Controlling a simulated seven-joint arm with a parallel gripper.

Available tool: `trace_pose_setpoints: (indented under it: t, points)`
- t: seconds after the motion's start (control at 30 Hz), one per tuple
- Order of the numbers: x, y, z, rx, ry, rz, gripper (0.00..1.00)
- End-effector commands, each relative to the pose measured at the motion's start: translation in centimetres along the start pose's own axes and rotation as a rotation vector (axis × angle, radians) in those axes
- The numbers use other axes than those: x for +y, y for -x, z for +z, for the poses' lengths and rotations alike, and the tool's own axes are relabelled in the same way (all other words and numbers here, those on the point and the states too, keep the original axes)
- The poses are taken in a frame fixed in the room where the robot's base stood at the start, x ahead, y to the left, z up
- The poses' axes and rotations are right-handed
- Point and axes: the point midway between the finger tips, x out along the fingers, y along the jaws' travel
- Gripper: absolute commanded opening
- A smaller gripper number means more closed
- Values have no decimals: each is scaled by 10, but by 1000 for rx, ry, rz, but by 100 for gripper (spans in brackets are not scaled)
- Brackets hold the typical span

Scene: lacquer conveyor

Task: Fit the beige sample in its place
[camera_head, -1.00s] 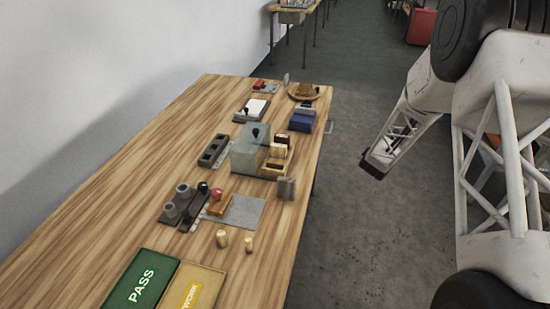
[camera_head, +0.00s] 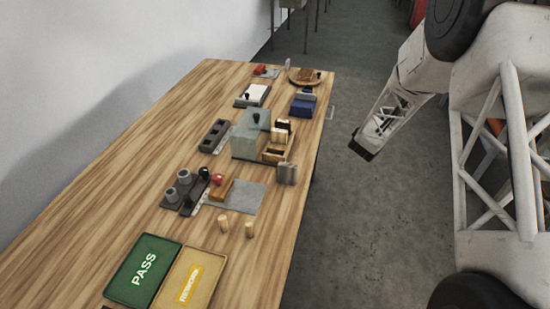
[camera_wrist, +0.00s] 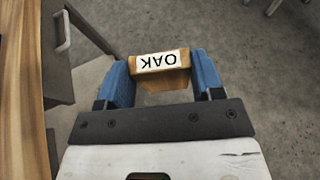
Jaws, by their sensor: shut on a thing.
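My gripper (camera_wrist: 161,78) is shut on a light brown block with a white OAK label (camera_wrist: 157,61), read upside down in the wrist view. The block spans between the two blue fingers, out over the grey floor beside the table. In the head view the fingers and held block do not show. A wooden holder (camera_head: 272,156) with dark and pale pieces stands at the table's right side. A dark slotted tray (camera_head: 213,136) lies left of it. I cannot tell which place fits the block.
A translucent greenish box (camera_head: 247,140) stands between the slotted tray and wooden holder. A grey upright block (camera_head: 287,173), two small wooden cylinders (camera_head: 223,223) and a grey mat (camera_head: 246,197) are nearer. Green PASS (camera_head: 160,250) and yellow REWORK (camera_head: 203,259) trays lie in front. The table's left side is clear.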

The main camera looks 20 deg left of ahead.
Motion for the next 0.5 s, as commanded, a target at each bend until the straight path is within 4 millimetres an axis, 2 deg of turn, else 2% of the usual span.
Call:
trace_pose_setpoints:
  t: [0.1, 0.5]
  points:
    - [29, 24, 10, -4, 10, 19, 37]
    - [113, 108, 30, -6, 44, 78, 37]
